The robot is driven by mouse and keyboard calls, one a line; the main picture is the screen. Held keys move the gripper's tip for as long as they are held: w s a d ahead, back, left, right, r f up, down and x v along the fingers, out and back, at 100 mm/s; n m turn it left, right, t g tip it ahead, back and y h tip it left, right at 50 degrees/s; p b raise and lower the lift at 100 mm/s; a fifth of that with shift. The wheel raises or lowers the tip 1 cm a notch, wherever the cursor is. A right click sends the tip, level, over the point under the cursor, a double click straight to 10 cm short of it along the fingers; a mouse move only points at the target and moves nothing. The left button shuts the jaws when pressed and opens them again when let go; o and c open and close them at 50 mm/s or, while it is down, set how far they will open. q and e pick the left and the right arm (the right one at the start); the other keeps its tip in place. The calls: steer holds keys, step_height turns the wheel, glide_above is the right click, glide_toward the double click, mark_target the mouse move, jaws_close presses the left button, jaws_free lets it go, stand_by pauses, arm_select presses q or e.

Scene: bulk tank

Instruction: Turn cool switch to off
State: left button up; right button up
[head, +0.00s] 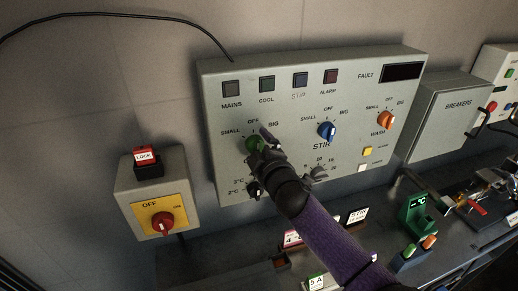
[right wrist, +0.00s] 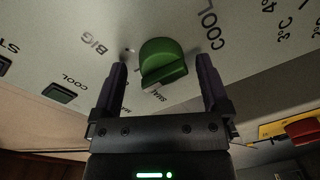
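The cool switch is a green knob (head: 251,144) on the grey control panel, with SMALL, OFF and BIG printed around it. In the right wrist view the green knob (right wrist: 163,62) sits between my right gripper's two fingers, with a gap on each side. My right gripper (right wrist: 162,88) is open and holds nothing. In the head view my right gripper (head: 262,142) is at the knob and partly covers it. One end of the knob's grip is near the SMALL label; its exact setting is hard to read. My left gripper is not in view.
A blue stir knob (head: 327,131) and an orange wash knob (head: 386,120) are to the right on the panel. A black knob (head: 253,188) is below. A red OFF/ON switch (head: 162,223) is on a box at lower left. A grey breakers box (head: 452,117) is at right.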

steer(key=shift+s+d, duration=0.15)
steer(key=shift+s, duration=0.2)
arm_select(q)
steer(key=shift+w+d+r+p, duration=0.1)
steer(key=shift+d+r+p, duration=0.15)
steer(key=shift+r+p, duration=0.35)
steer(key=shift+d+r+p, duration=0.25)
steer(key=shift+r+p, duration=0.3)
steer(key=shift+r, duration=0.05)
arm_select(e)
steer(key=v, duration=0.9)
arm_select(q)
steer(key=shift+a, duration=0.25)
arm_select(e)
steer(key=shift+s, duration=0.15)
